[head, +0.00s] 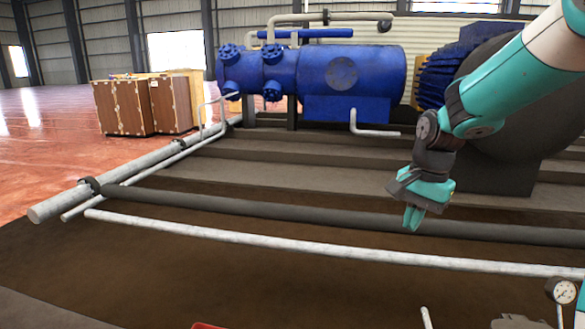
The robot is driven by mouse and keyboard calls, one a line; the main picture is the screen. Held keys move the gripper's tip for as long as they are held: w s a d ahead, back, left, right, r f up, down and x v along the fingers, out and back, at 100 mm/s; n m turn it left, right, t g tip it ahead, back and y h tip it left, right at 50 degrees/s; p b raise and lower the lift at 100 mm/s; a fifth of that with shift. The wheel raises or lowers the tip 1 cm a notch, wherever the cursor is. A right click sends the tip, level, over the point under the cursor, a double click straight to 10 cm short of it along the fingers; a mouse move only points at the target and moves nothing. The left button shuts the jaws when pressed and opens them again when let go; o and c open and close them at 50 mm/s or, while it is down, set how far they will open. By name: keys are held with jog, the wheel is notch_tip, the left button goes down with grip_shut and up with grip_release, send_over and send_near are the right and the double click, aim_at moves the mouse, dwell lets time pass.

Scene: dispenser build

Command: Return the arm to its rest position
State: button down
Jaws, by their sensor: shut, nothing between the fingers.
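My gripper (412,218) hangs from my teal and grey arm at the right of the head view. Its fingers point down and are together, with nothing seen between them. In the picture it overlaps the dark horizontal pipe, and I cannot tell how far apart they are. My arm comes in from the upper right corner and bends down at the wrist.
A blue tank (345,72) with pipes stands at the back. A dark pipe (290,212) and a white pipe (250,238) run low across the floor. Wooden crates (122,107) stand at the back left. A pressure gauge (564,292) is at the lower right.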

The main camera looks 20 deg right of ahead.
jog(key=s+a+r+n, duration=0.1)
jog(key=s+a+n, duration=0.25)
jog(key=a, duration=0.25)
jog(key=s+a+r+n+y, duration=0.1)
jog(key=s+a+n, duration=0.1)
jog(key=a+n, duration=0.25)
jog(key=s+a+r+n, duration=0.1)
jog(key=s+a+n, duration=0.15)
jog(key=a, duration=0.35)
jog(key=s+a+n+y, duration=0.2)
jog(key=s+a+n, duration=0.7)
jog(key=s+n, duration=0.15)
notch_tip(320, 180, up, 28)
jog(key=m+p, duration=0.1)
jog(key=p, duration=2.7)
jog(key=shift+w+d+r+g, duration=0.15)
jog(key=shift+d+r+g, duration=0.05)
jog(key=shift+g, duration=0.1)
